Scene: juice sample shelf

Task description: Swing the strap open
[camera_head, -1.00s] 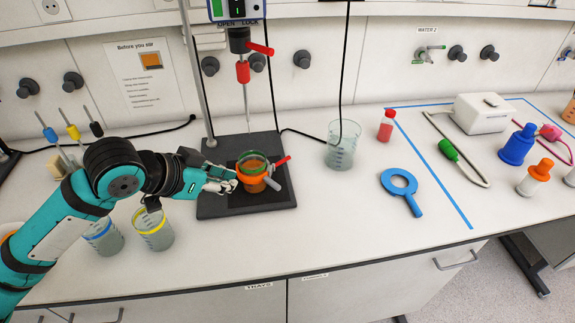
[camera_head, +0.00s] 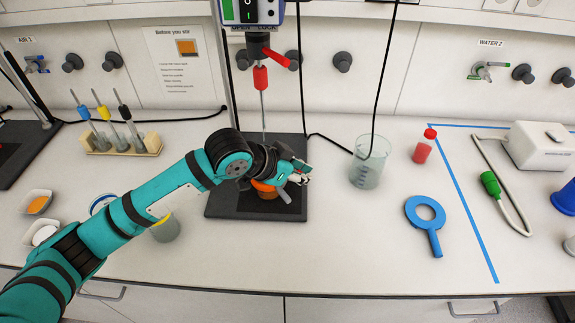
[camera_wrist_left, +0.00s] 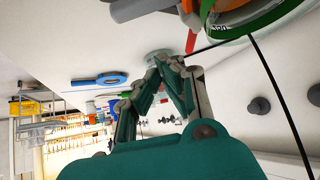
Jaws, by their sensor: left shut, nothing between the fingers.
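An orange strap (camera_head: 265,188) wraps around a beaker on the dark stand base (camera_head: 225,203), below the stirrer. In the head view my left gripper (camera_head: 303,174) and forearm cover most of the beaker and the upper part of the strap. A grey lug (camera_head: 285,197) sticks out from the strap at lower right. My left gripper is shut and empty, above and beside the strap's right side. In the left wrist view its fingers (camera_wrist_left: 166,62) meet below the orange strap (camera_wrist_left: 194,12), the green beaker rim (camera_wrist_left: 258,24) and a grey bar (camera_wrist_left: 140,9). I cannot tell if they touch. My right gripper is out of view.
The stirrer rod with a red sleeve (camera_head: 261,78) hangs just behind my gripper. A clear beaker (camera_head: 368,165) stands to the right, with a red bottle (camera_head: 424,147) and blue ring tool (camera_head: 426,220) beyond. A beaker (camera_head: 165,229) stands by my forearm.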

